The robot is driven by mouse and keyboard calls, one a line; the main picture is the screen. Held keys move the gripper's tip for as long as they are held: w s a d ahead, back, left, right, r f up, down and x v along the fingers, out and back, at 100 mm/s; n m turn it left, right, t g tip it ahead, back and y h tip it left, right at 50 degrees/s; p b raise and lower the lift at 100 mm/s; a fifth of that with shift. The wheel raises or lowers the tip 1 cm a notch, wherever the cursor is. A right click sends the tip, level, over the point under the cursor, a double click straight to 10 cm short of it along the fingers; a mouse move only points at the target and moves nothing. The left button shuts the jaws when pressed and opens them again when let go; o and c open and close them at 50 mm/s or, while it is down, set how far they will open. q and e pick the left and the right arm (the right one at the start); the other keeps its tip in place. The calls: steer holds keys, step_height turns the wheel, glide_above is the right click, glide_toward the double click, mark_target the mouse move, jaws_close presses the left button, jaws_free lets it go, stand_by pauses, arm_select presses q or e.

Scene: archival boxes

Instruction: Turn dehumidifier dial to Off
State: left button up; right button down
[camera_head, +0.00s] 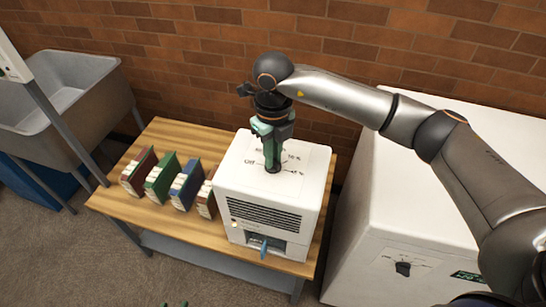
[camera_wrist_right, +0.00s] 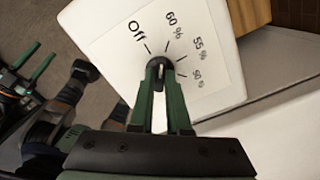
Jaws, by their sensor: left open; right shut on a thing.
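The white dehumidifier (camera_head: 230,190) stands on the wooden table, with a dark dial (camera_head: 272,168) on its top panel. In the right wrist view the dial (camera_wrist_right: 158,62) sits among tick marks labelled Off, 60 %, 55 % and 50 %. My right gripper (camera_head: 272,163) points down from above and is shut on the dial; its green fingers (camera_wrist_right: 161,70) meet around it. The fingers hide much of the dial, so I cannot tell which mark it points to. My left gripper (camera_wrist_right: 30,68) is open and empty, away from the dehumidifier; only its green tips show at the head view's bottom edge (camera_head: 174,304).
Several box files stand left of the dehumidifier on the table (camera_head: 150,222), including a green one (camera_head: 160,178). A large white cabinet (camera_head: 350,240) with its own dark knob (camera_head: 403,268) stands to the right. A grey sink (camera_head: 80,95) is at left; a brick wall is behind.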

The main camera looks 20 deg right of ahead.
steer(key=n+b, duration=0.2)
steer(key=n, duration=0.2)
steer(key=shift+f+b, duration=0.1)
steer(key=shift+b, duration=0.3)
steer(key=shift+n+b, duration=0.5)
steer(key=shift+n, duration=1)
steer(key=c, duration=0.9)
jaws_free()
step_height(320, 180, up, 13)
steer(key=shift+f+b, duration=0.1)
steer(key=shift+b, duration=0.25)
